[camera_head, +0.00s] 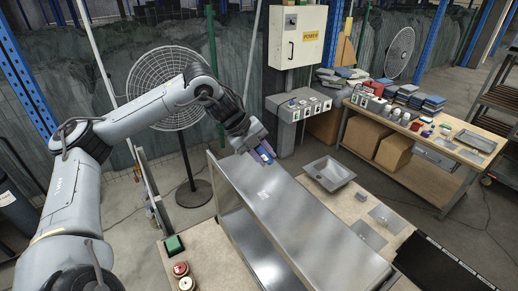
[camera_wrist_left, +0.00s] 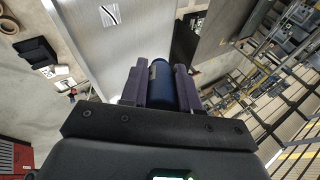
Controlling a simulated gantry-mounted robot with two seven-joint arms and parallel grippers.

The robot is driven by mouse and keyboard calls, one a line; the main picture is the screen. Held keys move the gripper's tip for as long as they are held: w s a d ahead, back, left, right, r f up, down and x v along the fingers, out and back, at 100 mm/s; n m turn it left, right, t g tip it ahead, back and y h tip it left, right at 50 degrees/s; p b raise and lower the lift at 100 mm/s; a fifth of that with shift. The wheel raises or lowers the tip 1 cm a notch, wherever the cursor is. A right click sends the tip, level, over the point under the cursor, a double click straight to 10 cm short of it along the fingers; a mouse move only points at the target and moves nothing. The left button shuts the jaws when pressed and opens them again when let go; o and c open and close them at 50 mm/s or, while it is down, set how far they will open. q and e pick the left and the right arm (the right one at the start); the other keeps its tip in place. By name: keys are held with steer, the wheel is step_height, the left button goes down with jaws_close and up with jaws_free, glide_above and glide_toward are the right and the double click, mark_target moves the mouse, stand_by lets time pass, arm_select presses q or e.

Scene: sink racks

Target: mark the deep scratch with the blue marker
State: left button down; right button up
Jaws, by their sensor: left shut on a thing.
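My left gripper (camera_head: 263,153) is shut on the blue marker (camera_wrist_left: 159,88), a dark blue cylinder held between the purple-grey finger pads. In the head view it is above the far end of a long steel panel (camera_head: 300,220). The marker's tip cannot be made out. A small pale patch with dark streaks (camera_wrist_left: 110,15) lies on the panel in the left wrist view, ahead of the fingers and apart from them. It shows as a whitish spot (camera_head: 263,194) in the head view. I cannot tell whether it is the deep scratch. My right gripper is not in view.
A steel sink basin (camera_head: 328,173) sits right of the panel. A grey control box (camera_head: 300,106) stands behind it. A green box (camera_head: 174,244) and red round buttons (camera_head: 181,269) are at the near left. A fan (camera_head: 172,88) stands behind my left arm.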

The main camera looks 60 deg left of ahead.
arm_select(q)
steer(key=shift+f+p, duration=0.3)
steer(key=shift+f, duration=0.3)
steer(key=shift+s+a+f+b, duration=0.1)
steer(key=shift+s+f+b, duration=0.15)
steer(key=shift+f, duration=1.3)
steer(key=shift+s+f+b, duration=0.15)
steer(key=shift+s+f, duration=0.25)
steer(key=shift+f, duration=1.2)
steer(key=shift+s+a+f+b, duration=0.1)
steer(key=shift+s+f+b, duration=0.15)
steer(key=shift+f, duration=1.3)
steer(key=shift+f+b, duration=0.3)
steer(key=shift+f, duration=0.15)
steer(key=shift+f, duration=0.3)
steer(key=shift+f+b, duration=0.15)
steer(key=shift+b, duration=0.2)
